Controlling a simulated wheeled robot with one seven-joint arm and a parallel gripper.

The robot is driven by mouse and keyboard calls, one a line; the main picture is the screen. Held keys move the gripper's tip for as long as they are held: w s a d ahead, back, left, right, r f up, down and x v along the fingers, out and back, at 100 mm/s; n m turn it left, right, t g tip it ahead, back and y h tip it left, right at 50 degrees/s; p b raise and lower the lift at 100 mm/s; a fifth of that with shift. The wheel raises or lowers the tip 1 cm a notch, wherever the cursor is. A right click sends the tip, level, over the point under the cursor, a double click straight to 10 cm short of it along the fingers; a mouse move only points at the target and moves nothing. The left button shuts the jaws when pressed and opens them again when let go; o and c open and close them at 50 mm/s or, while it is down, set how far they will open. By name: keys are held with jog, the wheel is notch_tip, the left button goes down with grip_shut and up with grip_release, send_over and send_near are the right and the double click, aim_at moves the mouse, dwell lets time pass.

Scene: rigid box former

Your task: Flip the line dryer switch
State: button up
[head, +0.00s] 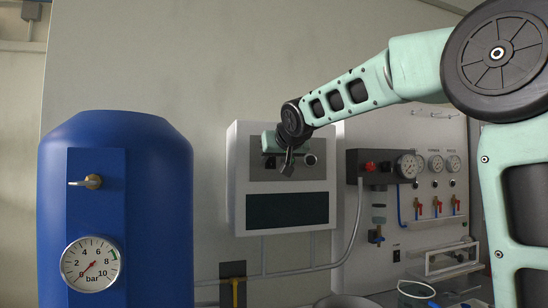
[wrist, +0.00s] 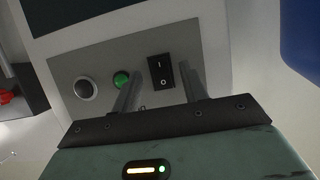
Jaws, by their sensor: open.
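The line dryer is a white wall box (head: 236,190) with a grey panel and a dark window below it. In the wrist view the panel appears upside down, with a black rocker switch (wrist: 161,72) marked I and O, a green button (wrist: 121,79) and a round dark dial (wrist: 86,88). My gripper (head: 288,165) is in front of the panel in the head view. In the wrist view its open fingers (wrist: 162,72) appear on either side of the switch, with nothing between them. The left finger is near the green button. Whether a finger touches the panel cannot be told.
A blue tank (head: 165,210) with a gauge (head: 90,263) stands at the left. To the right is a dark unit (head: 368,165) with a red knob, gauges and red-handled valves. A grey pipe (head: 350,240) runs below the box.

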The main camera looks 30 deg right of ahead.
jog(key=shift+w+d+f, duration=0.15)
jog(key=shift+w+f, duration=0.1)
jog(key=shift+w, duration=0.3)
grip_shut()
jog(key=f+b, duration=0.1)
jog(key=b, duration=0.2)
jog(key=shift+t, duration=0.3)
jog(key=b, duration=0.2)
jog(key=shift+b, duration=0.4)
jog(key=t+b, duration=0.1)
jog(key=b, duration=0.4)
jog(key=shift+f+t+h, duration=0.15)
jog(key=shift+t+h, duration=0.15)
jog(key=shift+t+b, duration=0.3)
jog(key=shift+b, duration=0.85)
jog(key=shift+r, duration=0.3)
